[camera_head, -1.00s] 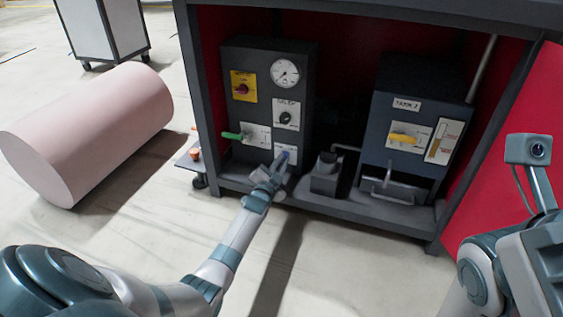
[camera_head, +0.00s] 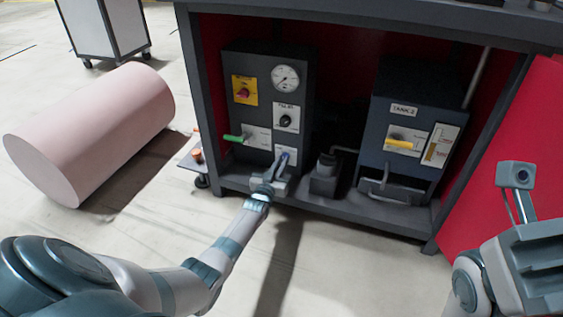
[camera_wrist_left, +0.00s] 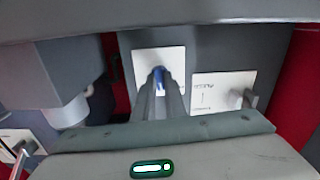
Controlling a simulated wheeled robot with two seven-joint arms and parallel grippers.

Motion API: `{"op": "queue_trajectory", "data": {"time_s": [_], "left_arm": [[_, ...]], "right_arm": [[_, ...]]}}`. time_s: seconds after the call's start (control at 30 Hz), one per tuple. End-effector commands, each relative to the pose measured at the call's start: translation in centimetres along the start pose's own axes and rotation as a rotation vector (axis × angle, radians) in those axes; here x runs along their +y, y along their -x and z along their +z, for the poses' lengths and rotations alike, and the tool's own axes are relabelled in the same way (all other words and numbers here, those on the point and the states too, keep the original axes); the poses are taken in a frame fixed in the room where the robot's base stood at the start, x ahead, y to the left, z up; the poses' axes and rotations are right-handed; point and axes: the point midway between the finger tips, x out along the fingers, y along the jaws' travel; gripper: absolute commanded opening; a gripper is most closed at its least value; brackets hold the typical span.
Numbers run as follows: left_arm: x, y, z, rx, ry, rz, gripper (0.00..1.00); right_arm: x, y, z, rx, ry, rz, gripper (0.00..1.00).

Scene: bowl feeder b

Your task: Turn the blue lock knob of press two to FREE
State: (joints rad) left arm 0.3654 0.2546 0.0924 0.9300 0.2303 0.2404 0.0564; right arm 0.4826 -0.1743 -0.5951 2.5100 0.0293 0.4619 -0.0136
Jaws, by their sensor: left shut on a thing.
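The blue lock knob (camera_wrist_left: 159,78) sits on a white plate (camera_wrist_left: 174,58) low on a dark panel. In the head view the plate (camera_head: 291,153) is at the panel's lower right. My left gripper (camera_head: 282,168) reaches it from the front. In the left wrist view its fingers (camera_wrist_left: 159,94) are shut on the knob, hiding most of it. I cannot read the knob's setting, because the marks on its plate are too small or hidden. At the right edge of the head view part of my right arm shows, but its fingers do not.
A green handle (camera_head: 234,138), a gauge (camera_head: 286,77), a black knob (camera_head: 285,121) and a red knob on yellow (camera_head: 243,92) share the panel. A tank unit with a yellow handle (camera_head: 400,142) stands right. A pink cylinder (camera_head: 90,130) lies on the floor left.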

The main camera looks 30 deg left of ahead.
Motion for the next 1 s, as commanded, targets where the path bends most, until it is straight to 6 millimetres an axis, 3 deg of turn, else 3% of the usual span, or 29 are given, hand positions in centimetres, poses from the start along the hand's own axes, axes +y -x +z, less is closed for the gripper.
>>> {"op": "queue_trajectory", "data": {"time_s": [0.6, 1.0], "left_arm": [[-0.12, 0.05, 0.19, -0.001, 0.554, 0.0, 0.0], [-0.11, 0.04, 0.16, -0.001, 0.715, 0.0, 0.0]], "right_arm": [[0.07, 0.27, 0.17, -0.013, 0.003, -0.001, 0.31], [-0.05, -0.02, -0.06, 0.004, -0.003, 0.001, 0.31]]}}
